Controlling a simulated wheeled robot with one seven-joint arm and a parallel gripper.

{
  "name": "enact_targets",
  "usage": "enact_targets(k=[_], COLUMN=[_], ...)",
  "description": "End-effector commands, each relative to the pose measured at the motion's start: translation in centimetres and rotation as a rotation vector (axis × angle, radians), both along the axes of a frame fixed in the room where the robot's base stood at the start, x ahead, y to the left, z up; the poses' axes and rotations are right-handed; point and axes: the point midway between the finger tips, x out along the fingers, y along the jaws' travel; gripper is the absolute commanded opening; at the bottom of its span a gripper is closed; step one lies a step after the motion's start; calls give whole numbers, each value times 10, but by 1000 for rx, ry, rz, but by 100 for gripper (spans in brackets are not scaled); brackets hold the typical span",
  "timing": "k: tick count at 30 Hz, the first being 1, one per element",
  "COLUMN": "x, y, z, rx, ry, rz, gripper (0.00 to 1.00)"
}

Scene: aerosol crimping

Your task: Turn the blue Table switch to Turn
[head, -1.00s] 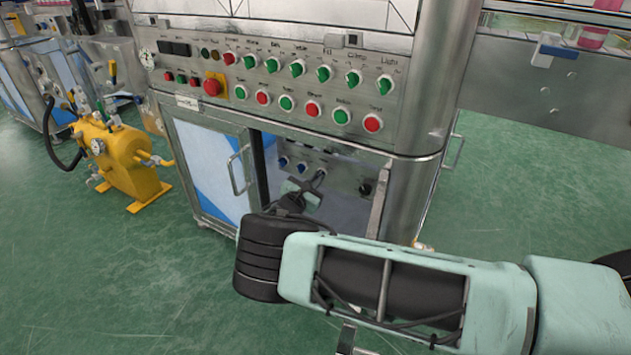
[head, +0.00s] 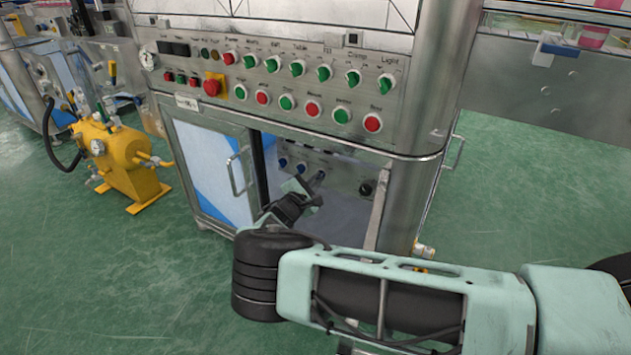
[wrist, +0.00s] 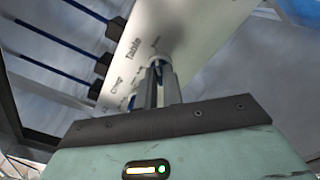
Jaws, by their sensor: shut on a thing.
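My gripper (head: 317,180) is at this panel, to the right of those switches. In the wrist view my gripper (wrist: 162,84) reaches the panel beside the printed word "Table" and is shut on the Table switch (wrist: 158,66). The fingers hide most of this switch, so its pointer and exact setting cannot be read.
The cabinet's left door (head: 212,170) and a metal upright edge (head: 378,205) flank the opening. A black knob (head: 366,188) is on the panel's right. Above is the main panel (head: 215,105) with green and red controls. A yellow tank (head: 125,160) stands at left on open green floor.

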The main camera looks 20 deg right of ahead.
Motion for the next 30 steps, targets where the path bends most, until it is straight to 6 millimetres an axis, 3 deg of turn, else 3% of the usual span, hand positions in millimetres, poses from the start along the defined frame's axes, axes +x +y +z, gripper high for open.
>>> enact_targets(k=[11, 12, 13, 14, 23, 30], x=[-1, -1, 0, 0, -1, -23], y=[0, 0, 0, 0, 1, 25], z=[0, 0, 0, 0, 0, 2], rx=[4, 4, 4, 4, 3, 3], ry=[-4, -4, -4, -4, -2, -2], rz=[-1, -1, -1, -1, -1, 4], gripper=[0, 19, 28, 30, 30, 30])
